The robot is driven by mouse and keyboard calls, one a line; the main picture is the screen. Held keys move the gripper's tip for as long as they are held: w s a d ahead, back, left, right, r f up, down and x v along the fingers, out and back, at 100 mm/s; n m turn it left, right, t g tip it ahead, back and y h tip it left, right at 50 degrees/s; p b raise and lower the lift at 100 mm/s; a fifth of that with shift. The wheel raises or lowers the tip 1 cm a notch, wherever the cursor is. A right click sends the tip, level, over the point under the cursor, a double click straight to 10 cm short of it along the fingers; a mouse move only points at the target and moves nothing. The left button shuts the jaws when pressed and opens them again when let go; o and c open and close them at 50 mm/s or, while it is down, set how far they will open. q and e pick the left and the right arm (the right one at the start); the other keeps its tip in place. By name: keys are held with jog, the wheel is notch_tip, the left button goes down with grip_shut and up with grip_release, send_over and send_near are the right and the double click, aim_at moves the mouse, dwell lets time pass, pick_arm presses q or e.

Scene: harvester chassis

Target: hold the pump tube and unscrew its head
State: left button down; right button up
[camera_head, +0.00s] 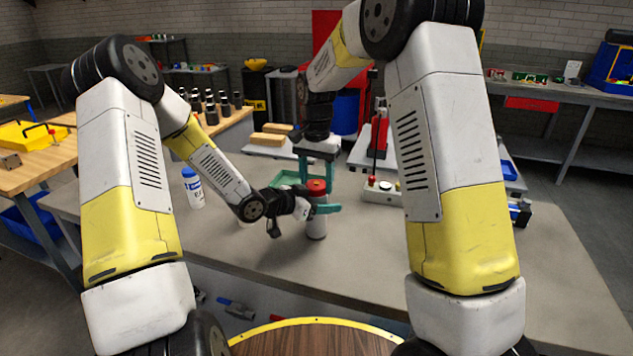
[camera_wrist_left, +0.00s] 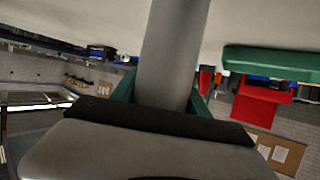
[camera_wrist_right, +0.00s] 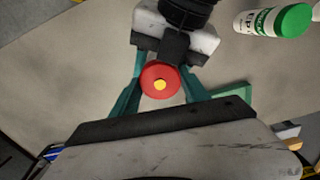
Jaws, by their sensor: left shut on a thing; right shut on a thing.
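The pump tube (camera_head: 317,228) is a grey cylinder standing upright on the bench, and its red head (camera_head: 317,186) is on top. My left gripper (camera_head: 312,209) reaches in from the left and is shut around the tube below the head; the left wrist view shows the grey tube (camera_wrist_left: 172,55) between its green fingers. My right gripper (camera_head: 318,190) comes down from above and is shut on the head. In the right wrist view the red head (camera_wrist_right: 160,80), with a yellow centre, sits between the green fingers. The head's threads are not visible.
A white bottle with a blue cap (camera_head: 194,190) stands to the left on the bench. A green tray (camera_head: 287,179) lies behind the tube, and a pale box with a red knob (camera_head: 383,190) stands to its right. The bench front is clear.

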jog(key=o, duration=1.5)
jog(key=shift+r, duration=0.1)
notch_tip(320, 180, up, 4)
jog(key=shift+r, duration=0.15)
jog(key=shift+c, duration=0.3)
jog(key=shift+r+m, duration=1.6)
jog(key=shift+m, duration=0.1)
notch_tip(320, 180, down, 8)
jog(key=shift+r, duration=0.15)
